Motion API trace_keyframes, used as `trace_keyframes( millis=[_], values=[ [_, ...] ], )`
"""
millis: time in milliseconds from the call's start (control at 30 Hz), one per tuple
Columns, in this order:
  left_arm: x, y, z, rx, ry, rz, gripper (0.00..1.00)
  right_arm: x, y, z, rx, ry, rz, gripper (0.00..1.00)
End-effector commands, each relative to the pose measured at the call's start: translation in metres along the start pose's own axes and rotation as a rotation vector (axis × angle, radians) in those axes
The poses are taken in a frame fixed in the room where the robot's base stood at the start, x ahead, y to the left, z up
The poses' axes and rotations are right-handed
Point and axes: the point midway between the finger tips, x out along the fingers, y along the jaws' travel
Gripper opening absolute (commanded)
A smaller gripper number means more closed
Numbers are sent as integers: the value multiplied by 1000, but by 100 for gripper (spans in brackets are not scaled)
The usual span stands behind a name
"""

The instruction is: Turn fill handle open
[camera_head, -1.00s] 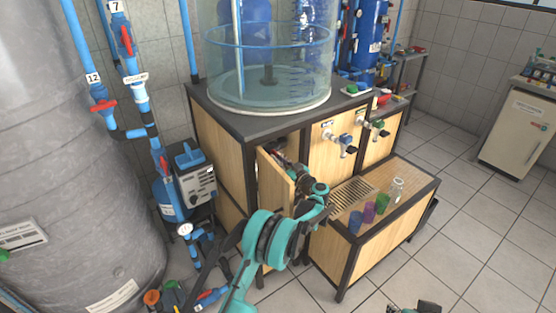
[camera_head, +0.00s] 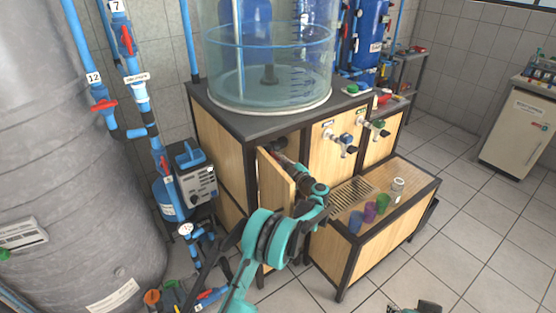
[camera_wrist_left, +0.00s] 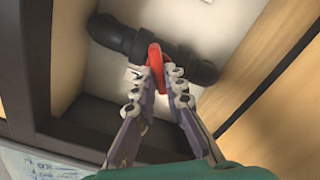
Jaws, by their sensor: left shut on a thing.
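The red handle (camera_wrist_left: 155,62) sits on a black pipe (camera_wrist_left: 122,37) inside the cabinet, in the left wrist view. It points roughly across the pipe, towards my fingers. My left gripper (camera_wrist_left: 162,76) is shut on the red handle, with one finger on each side of it. In the head view my left gripper (camera_head: 283,163) reaches into the cabinet past the open wooden door (camera_head: 272,190); its fingertips and the handle are mostly hidden there. A dark part at the bottom edge looks like my right gripper (camera_head: 425,307), mostly cut off.
The open door stands beside my left forearm. A clear water tank (camera_head: 268,75) stands on the cabinet top (camera_head: 230,110). Two taps, one of them blue (camera_head: 346,140), are on the front. Cups and a glass (camera_head: 397,187) stand on the low bench to the right. Floor at right is clear.

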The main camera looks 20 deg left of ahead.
Motion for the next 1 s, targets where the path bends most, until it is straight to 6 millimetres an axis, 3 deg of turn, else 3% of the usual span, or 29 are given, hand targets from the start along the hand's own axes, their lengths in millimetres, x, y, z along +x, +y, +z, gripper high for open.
trace_keyframes(
  millis=[600, 1000],
  values=[
    [0, -4, 2, -581, 0, -1, 0, 0, 0, 0, 0, 0, 0, 40],
    [0, -5, 3, -857, 0, -2, 0, 0, 0, 0, 0, 0, 0, 40]
  ],
)
